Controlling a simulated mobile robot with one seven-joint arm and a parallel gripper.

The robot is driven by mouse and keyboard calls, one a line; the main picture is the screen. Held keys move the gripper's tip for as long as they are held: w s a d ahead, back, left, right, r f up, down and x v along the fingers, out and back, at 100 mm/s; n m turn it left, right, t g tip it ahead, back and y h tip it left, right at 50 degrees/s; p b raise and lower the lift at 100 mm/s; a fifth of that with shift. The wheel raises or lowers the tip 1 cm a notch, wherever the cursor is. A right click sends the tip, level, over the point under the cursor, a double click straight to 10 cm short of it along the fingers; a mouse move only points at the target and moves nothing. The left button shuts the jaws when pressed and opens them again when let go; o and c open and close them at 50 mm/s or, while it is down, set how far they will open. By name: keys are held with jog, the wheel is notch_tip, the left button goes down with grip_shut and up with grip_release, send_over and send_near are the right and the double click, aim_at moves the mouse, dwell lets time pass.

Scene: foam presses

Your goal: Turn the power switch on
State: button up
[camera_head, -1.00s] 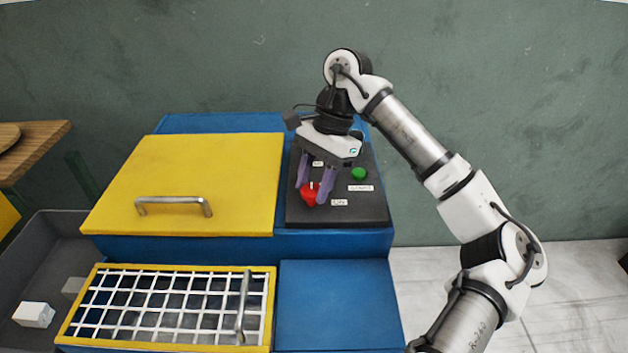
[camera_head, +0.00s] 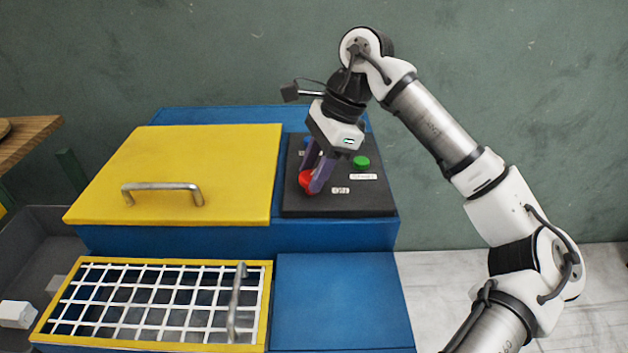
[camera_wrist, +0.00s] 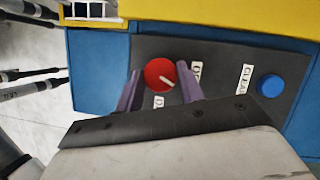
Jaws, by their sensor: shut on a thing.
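The power switch looks to be the round red knob (camera_head: 305,180) on the dark control panel (camera_head: 355,205). In the wrist view the knob (camera_wrist: 158,72) shows a white pointer mark slanting toward the lower right, near a partly covered white label (camera_wrist: 197,70). My gripper (camera_head: 314,178) has purple fingers that reach down to the panel. In the wrist view my gripper (camera_wrist: 160,84) has one finger on each side of the knob and is shut on it. The fingers hide part of the knob in the head view.
A green button (camera_head: 361,162) sits right of the knob. A blue button (camera_wrist: 270,87) is on the same panel. A yellow lid with a handle (camera_head: 162,188) lies to the left, and a yellow-framed grid (camera_head: 262,300) is in front.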

jog(key=m+t+b, duration=0.1)
jog(key=m+b, duration=0.1)
jog(key=m, duration=0.1)
jog(key=m+t+b, duration=0.1)
jog(key=m+b, duration=0.2)
jog(key=shift+s+f+m+t, duration=0.15)
jog(key=shift+s+m+t, duration=0.05)
jog(key=shift+m+t, duration=0.1)
jog(key=m+t+b, duration=0.1)
jog(key=m+b, duration=0.1)
jog(key=m, duration=0.1)
jog(key=m+t+h+b, duration=0.1)
jog(key=m, duration=0.2)
jog(key=shift+s+b, duration=0.1)
jog(key=shift+b, duration=0.25)
jog(key=shift+r, duration=0.2)
jog(key=o, duration=1)
jog(key=p+v, duration=0.1)
jog(key=v, duration=1.2)
jog(key=shift+s+a+r, duration=0.1)
jog(key=shift+s+r, duration=0.05)
jog(key=shift+r, duration=0.3)
